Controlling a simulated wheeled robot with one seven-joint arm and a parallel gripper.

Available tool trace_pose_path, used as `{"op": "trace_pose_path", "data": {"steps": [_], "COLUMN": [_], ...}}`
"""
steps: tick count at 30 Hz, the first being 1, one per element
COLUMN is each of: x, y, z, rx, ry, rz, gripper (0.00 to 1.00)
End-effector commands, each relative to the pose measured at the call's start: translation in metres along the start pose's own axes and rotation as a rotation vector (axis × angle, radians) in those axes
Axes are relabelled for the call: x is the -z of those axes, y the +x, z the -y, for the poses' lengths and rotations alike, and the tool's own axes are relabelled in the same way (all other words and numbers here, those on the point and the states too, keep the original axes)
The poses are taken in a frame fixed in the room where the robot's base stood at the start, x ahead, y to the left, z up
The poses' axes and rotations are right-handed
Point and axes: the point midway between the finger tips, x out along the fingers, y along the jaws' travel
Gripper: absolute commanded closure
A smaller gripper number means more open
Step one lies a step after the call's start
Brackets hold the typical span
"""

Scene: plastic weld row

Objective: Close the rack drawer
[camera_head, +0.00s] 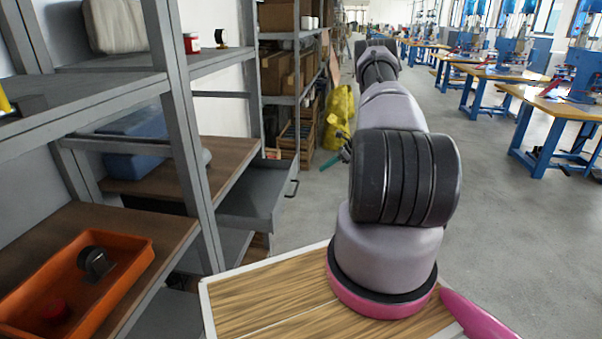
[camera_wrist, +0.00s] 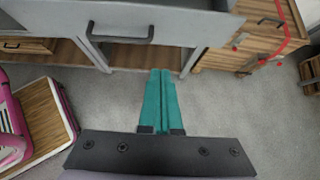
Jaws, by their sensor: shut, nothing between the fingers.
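The grey metal rack drawer (camera_head: 250,190) sticks out of the rack on its right side, below a wooden shelf, in the head view. Its dark handle (camera_head: 293,188) is on the front. In the wrist view the drawer front (camera_wrist: 178,30) spans the top, with its handle (camera_wrist: 120,38) left of centre. My gripper (camera_wrist: 160,72) has teal fingers side by side and shut, with nothing between them. Their tips appear just below the drawer front, right of the handle; I cannot tell whether they touch. In the head view my gripper (camera_head: 345,152) is partly hidden behind my arm.
The grey rack (camera_head: 190,160) fills the left, with an orange tray (camera_head: 140,262) on a lower shelf. A wooden crate (camera_wrist: 225,62) stands right of the drawer in the wrist view. Open grey floor (camera_head: 490,215) lies to the right, with workbenches (camera_head: 560,105) beyond.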

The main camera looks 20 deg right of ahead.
Motion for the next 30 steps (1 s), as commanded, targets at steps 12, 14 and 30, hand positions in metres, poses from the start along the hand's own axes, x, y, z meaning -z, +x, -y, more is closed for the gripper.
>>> {"op": "trace_pose_path", "data": {"steps": [12,14,30], "x": [0.000,-0.001,-0.028], "y": [0.076,0.089,0.127], "z": [-0.002,-0.002,-0.001], "rx": [-0.004,-0.005,-0.001], "ry": [-0.002,-0.003,-0.002], "rz": [-0.001,-0.001,-0.001], "gripper": [1.00,1.00,1.00]}}
